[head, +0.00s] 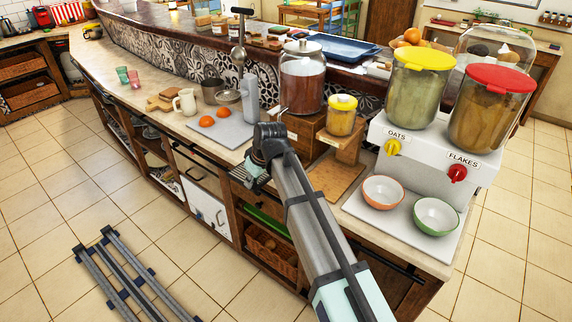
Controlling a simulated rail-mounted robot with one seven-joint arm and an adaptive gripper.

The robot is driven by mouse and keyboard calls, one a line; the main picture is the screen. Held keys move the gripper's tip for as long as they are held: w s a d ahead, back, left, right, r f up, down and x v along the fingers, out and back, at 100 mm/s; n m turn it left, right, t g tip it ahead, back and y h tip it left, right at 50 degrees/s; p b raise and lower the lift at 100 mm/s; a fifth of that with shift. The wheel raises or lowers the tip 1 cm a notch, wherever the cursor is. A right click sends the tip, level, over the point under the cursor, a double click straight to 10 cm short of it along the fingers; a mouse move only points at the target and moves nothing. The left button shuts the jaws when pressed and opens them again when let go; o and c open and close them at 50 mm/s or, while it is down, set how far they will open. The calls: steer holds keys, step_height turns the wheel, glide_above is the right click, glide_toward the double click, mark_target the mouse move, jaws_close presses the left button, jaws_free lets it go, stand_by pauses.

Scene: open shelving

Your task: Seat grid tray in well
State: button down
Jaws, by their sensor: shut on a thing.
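My gripper (257,172) is at the end of my arm, over the front edge of the counter near the middle of the view. It is small here and partly covered by my dark wrist. It is shut on a small dark, slatted piece, which looks like the grid tray (259,183). The tray is held by the counter's front edge, above the cabinet front; I cannot tell whether it touches anything. I cannot make out the well for certain. A flat brown panel (336,182) lies on the counter to the right of my gripper, below a wooden stand.
A large lidded jar (302,80) and a yellow-lidded jar (341,115) stand behind my arm. A grey board (222,133) with oranges lies left. The cereal dispenser (425,150) and two bowls (383,192) are right. The tiled floor (60,190) is mostly clear at left.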

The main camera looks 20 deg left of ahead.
steer(key=w+d+p, duration=0.1)
steer(key=w, duration=0.4)
steer(key=w+d+p, duration=0.1)
steer(key=w+d, duration=0.1)
steer(key=w, duration=0.3)
steer(key=w+d+p, duration=0.1)
steer(key=w, duration=0.4)
steer(key=shift+d, duration=0.4)
steer(key=shift+f+p, duration=0.95)
steer(key=shift+f, duration=0.8)
steer(key=c, duration=1.5)
jaws_free()
steer(key=shift+f, duration=0.15)
steer(key=o, duration=0.4)
steer(key=shift+c, duration=0.2)
steer(key=b+v, duration=0.2)
steer(key=v, duration=1)
steer(key=shift+b, duration=0.35)
